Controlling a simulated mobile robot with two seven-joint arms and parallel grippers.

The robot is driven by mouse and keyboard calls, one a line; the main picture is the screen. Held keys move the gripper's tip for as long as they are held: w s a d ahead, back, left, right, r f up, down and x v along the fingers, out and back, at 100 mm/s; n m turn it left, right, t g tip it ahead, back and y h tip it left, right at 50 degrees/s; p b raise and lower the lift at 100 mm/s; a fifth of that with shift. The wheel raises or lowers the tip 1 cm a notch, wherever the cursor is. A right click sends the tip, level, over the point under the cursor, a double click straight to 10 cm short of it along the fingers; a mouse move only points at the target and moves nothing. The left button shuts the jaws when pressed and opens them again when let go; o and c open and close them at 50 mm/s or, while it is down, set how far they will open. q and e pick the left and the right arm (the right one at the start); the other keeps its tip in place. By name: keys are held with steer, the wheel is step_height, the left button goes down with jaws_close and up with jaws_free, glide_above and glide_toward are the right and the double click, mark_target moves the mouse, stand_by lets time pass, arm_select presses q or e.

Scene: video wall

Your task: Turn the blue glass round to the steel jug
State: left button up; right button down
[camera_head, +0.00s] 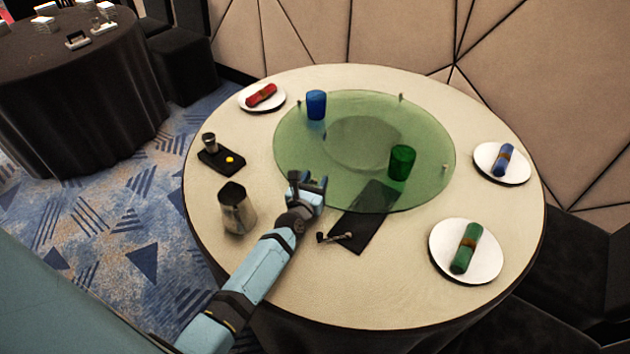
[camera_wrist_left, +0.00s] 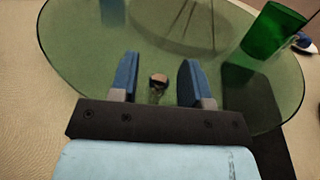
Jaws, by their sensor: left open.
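The blue glass (camera_head: 316,105) stands upright near the back left rim of the green glass turntable (camera_head: 300,150), which also fills much of the left wrist view (camera_wrist_left: 85,45). The steel jug (camera_head: 238,208) stands on the table at the left, off the turntable. My left gripper (camera_head: 308,184) is at the turntable's front left rim, right of the jug and well in front of the blue glass. In the left wrist view its blue fingers are open, with a small round knob (camera_wrist_left: 158,80) of the turntable between them. Contact with the knob cannot be told.
A green glass (camera_head: 402,163) stands on the turntable's right side, also in the left wrist view (camera_wrist_left: 270,32). Plates with rolled napkins sit at the back left (camera_head: 262,97), right (camera_head: 502,163) and front right (camera_head: 466,251). A dark tray (camera_head: 221,160) and a dark mat (camera_head: 352,232) lie nearby.

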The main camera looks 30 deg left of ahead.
arm_select(q)
steer(key=shift+s, duration=0.15)
steer(key=s, duration=0.4)
steer(key=s+d, duration=0.1)
steer(key=s, duration=0.8)
steer(key=shift+s+d+b, duration=0.25)
steer(key=shift+d+b, duration=0.05)
